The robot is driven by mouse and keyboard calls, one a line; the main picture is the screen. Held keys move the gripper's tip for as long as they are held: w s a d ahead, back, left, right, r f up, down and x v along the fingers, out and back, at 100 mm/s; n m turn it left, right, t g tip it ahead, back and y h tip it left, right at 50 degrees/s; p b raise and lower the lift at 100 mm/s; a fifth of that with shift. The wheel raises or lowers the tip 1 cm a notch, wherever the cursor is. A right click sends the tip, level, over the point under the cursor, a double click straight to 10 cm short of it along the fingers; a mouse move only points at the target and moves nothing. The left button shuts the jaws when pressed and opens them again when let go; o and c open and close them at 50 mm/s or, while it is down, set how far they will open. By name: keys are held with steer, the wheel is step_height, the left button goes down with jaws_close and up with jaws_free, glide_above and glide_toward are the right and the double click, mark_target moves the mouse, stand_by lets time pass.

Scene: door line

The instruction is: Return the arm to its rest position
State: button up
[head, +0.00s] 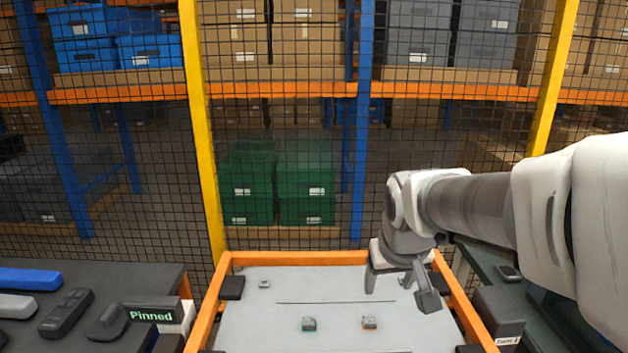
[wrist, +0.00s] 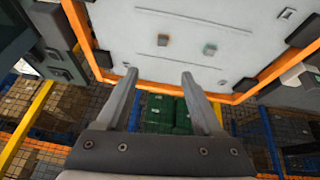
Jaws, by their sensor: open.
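My gripper (head: 403,287) hangs from my white and grey arm over the right part of a light grey panel (head: 350,290) in an orange frame. Its two fingers are apart with nothing between them; they also show apart in the wrist view (wrist: 160,92). On the panel sit a small part with a green face (head: 309,324) and a small part with an orange face (head: 369,322). Both lie below and left of the gripper in the head view, clear of the fingers.
A dark table at left holds a blue bar (head: 30,279), grey and black items, and a "Pinned" label (head: 151,314). A dark block (head: 497,312) stands right of the frame. A wire fence with yellow posts (head: 203,130) stands behind, with shelves and green boxes (head: 306,185) beyond.

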steer(key=s+r, duration=0.1)
steer(key=s, duration=1.4)
steer(key=shift+s+d+r+m+y, duration=0.2)
steer(key=shift+r+m+y, duration=0.1)
steer(key=shift+r+y, duration=0.1)
